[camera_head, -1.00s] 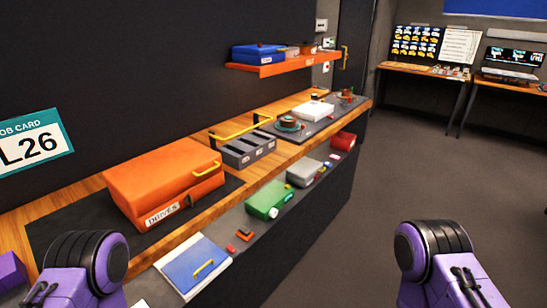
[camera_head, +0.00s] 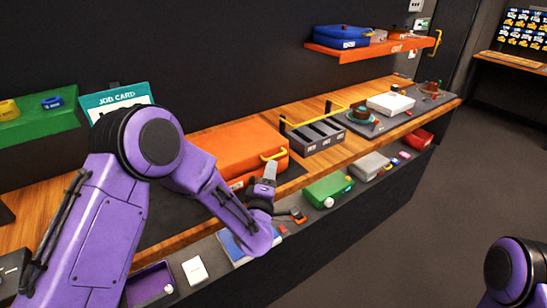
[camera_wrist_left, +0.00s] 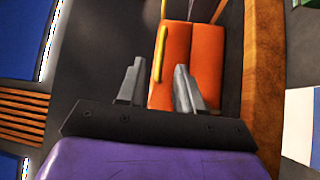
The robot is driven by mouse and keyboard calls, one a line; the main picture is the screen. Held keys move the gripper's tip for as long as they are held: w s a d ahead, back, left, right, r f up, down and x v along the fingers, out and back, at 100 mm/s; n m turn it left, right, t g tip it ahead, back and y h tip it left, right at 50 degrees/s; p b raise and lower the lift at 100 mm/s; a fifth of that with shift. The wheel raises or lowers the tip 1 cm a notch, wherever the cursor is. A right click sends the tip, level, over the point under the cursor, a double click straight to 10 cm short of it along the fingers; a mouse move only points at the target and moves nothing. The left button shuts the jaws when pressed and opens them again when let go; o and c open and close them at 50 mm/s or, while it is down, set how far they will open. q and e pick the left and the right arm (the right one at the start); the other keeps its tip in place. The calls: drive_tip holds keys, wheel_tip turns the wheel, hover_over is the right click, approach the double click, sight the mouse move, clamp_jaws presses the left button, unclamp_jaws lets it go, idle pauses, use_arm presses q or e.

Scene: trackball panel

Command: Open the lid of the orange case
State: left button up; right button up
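The orange case (camera_head: 238,146) lies with its lid down on the wooden bench, partly hidden behind my left arm. A yellow handle (camera_head: 273,154) is on its right end. My left gripper (camera_head: 269,172) is just in front of this end, apart from the handle as far as I can tell. In the left wrist view, the fingers (camera_wrist_left: 159,68) are spread and empty. The orange case (camera_wrist_left: 190,60) and its yellow handle (camera_wrist_left: 160,53) show beyond them. Only part of my right arm shows at the lower right of the head view; its gripper is out of view.
A grey slotted block (camera_head: 315,139) stands right of the case, with a white box (camera_head: 390,104) farther along. Below are a green case (camera_head: 328,189) and a grey case (camera_head: 370,165). An orange shelf (camera_head: 375,50) hangs above. The floor (camera_head: 430,240) at right is clear.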

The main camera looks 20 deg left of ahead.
use_arm(q)
drive_tip(key=w, duration=0.3)
drive_tip(key=w+p, duration=0.1)
drive_tip(key=w, duration=0.1)
drive_tip(key=shift+a+r, duration=0.25)
drive_tip(key=shift+a, duration=0.05)
clamp_jaws()
idle(1.0)
